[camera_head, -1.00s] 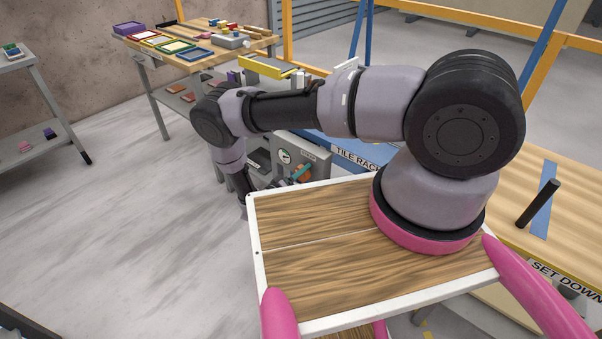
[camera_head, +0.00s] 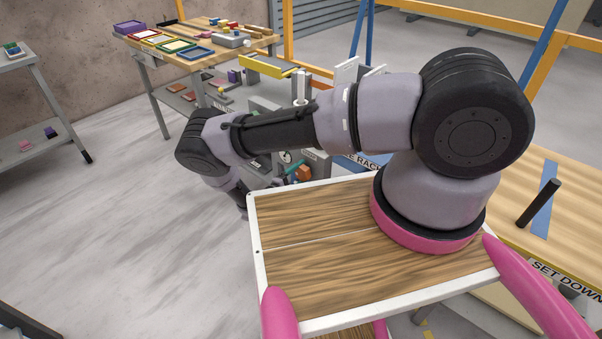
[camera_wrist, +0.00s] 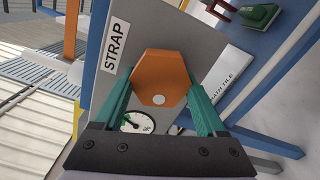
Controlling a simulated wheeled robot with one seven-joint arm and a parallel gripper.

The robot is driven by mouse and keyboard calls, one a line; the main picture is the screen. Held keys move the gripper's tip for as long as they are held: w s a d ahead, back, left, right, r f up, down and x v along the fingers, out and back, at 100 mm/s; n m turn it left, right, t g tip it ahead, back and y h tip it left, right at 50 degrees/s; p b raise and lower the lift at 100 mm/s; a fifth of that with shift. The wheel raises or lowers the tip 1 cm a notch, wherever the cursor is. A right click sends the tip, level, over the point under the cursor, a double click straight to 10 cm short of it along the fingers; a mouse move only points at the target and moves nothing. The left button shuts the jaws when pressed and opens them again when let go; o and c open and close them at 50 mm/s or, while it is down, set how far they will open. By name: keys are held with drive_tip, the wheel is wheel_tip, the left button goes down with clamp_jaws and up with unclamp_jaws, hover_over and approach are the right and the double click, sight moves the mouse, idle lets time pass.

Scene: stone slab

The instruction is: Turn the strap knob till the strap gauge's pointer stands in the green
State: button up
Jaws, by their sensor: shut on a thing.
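In the wrist view the orange six-sided strap knob (camera_wrist: 160,80) sits between the teal fingers of my gripper (camera_wrist: 163,96), which is shut on it. The STRAP label (camera_wrist: 115,47) is left of the knob on a grey panel. The round white strap gauge (camera_wrist: 137,122) shows below the knob, partly covered by my gripper. It has a green patch near its left side; I cannot tell just where its pointer stands. In the head view the gauge (camera_head: 285,157) and the orange knob (camera_head: 304,173) are small, beyond my tray edge.
A dark green part (camera_wrist: 258,15) is at the upper right of the wrist view, near a blue frame bar (camera_wrist: 265,141). In the head view a wooden table (camera_head: 205,52) with coloured trays stands at the back left. A set-down table (camera_head: 560,210) is at the right.

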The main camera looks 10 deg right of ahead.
drive_tip(key=shift+f+n, duration=0.1)
drive_tip(key=shift+n, duration=1)
drive_tip(key=o, duration=1.3)
drive_tip(key=shift+a, duration=0.1)
drive_tip(key=v, duration=1)
drive_tip(key=shift+s+a, duration=0.25)
drive_tip(key=shift+s, duration=0.05)
